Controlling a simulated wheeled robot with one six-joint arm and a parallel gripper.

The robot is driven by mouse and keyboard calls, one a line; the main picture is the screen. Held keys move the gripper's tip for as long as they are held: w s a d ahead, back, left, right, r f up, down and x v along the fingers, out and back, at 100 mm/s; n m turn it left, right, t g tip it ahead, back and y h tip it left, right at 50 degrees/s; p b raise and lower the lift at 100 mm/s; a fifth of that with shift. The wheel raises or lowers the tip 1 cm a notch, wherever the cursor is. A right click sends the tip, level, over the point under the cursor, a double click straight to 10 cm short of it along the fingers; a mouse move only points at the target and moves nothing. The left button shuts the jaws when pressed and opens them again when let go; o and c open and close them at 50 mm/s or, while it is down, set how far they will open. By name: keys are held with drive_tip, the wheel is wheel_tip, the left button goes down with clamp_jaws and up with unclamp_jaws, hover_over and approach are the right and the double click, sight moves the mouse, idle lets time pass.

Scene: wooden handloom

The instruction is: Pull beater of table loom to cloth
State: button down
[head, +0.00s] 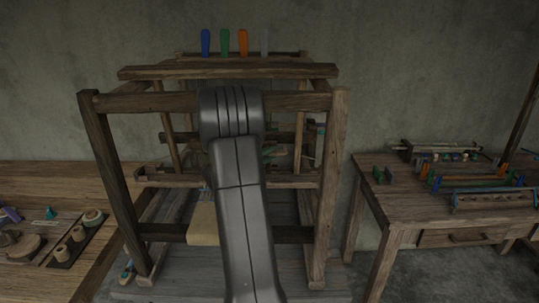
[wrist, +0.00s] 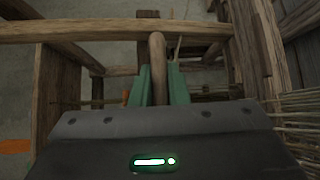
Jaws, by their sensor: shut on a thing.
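The wooden loom frame (head: 95,150) fills the middle of the head view, with my arm reaching into it. My gripper (wrist: 160,90) shows in the wrist view with two green fingers, one on each side of a rounded wooden bar (wrist: 157,60). It is shut on this bar, which runs up to a wide wooden crossbeam (wrist: 80,30). The bar looks like part of the beater, but I cannot tell for sure. In the head view my arm hides the gripper and the bar. Cloth cannot be made out clearly; thin warp-like strands (wrist: 300,125) show at the right of the wrist view.
Several coloured handles, one of them blue (head: 206,43), stand on top of the loom. A wooden table (head: 400,208) with small looms and tools is at right. A wooden bench (head: 60,180) with a tray of spools is at left. Loom posts (head: 332,200) stand close around my arm.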

drive_tip(key=s+r+n+g+y+p, duration=0.1)
drive_tip(key=s+r+n+g+p, duration=0.1)
drive_tip(key=s, duration=0.9)
drive_tip(key=shift+r+n+g+y, duration=0.3)
drive_tip(key=shift+n+g+y, duration=0.1)
drive_tip(key=shift+n+g, duration=0.15)
drive_tip(key=shift+s, duration=0.15)
drive_tip(key=c, duration=1.8)
unclamp_jaws()
drive_tip(key=o, duration=0.4)
drive_tip(key=shift+s+r, duration=0.25)
drive_tip(key=shift+s, duration=0.25)
drive_tip(key=b+v, duration=0.1)
drive_tip(key=v, duration=1.2)
drive_tip(key=shift+a, duration=0.3)
